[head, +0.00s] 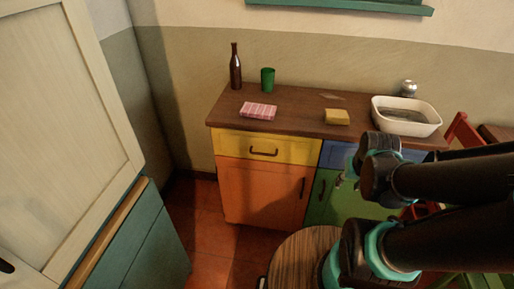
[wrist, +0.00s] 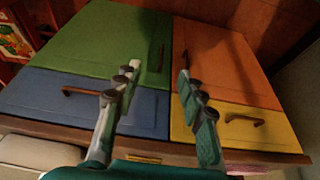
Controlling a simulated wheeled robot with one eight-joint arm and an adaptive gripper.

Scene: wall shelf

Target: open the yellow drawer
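The yellow drawer (head: 288,151) is at the upper left of the cabinet front, with a dark curved handle (head: 263,152). Its front looks flush with the cabinet, so it appears closed. In the wrist view, the picture is turned over and the yellow drawer (wrist: 275,127) is at the lower right, its handle (wrist: 245,119) to the right of my fingers. My gripper (wrist: 156,77) is open and empty, its two fingers spread apart. In the head view, my gripper (head: 343,180) is in front of the cabinet, right of the yellow drawer, mostly hidden by my arm.
A blue drawer (wrist: 95,100) adjoins the yellow one, with orange (head: 258,190) and green (wrist: 112,45) doors below. The worktop (head: 300,117) holds a bottle (head: 235,70), green cup (head: 267,80), pink cloth (head: 258,111), yellow sponge (head: 337,117) and white basin (head: 405,124). A round wooden top (head: 295,255) stands in front.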

